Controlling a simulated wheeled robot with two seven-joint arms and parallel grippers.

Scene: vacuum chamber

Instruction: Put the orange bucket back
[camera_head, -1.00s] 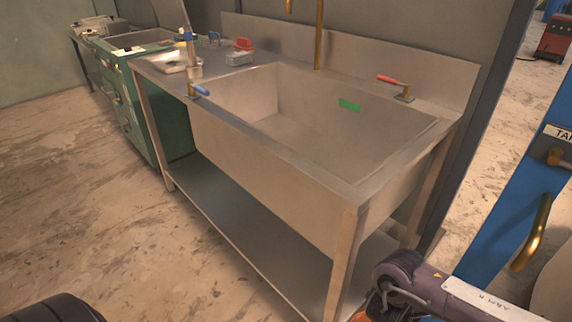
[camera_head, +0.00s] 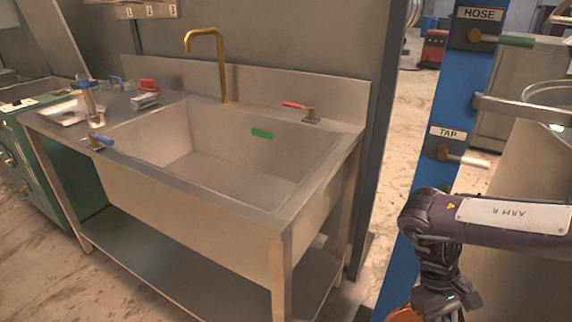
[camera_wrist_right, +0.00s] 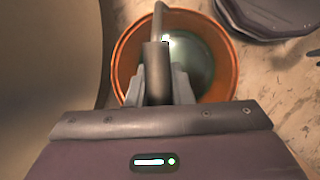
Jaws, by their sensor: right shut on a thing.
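The orange bucket (camera_wrist_right: 123,62) hangs below my right gripper (camera_wrist_right: 158,85) in the right wrist view. The gripper's fingers are shut on its grey handle. The bucket's inside looks dark greenish, with a bright glint; whether it holds liquid I cannot tell. In the head view only a bit of the orange bucket (camera_head: 402,314) shows at the bottom edge, under my right arm. My left gripper is not in view.
A steel sink (camera_head: 215,175) on a stand with a lower shelf (camera_head: 170,265) fills the middle. A blue post (camera_head: 455,95) with HOSE and TAP valves stands behind my right arm. Floor is clear at lower left. A dark object (camera_wrist_right: 270,15) lies beside the bucket.

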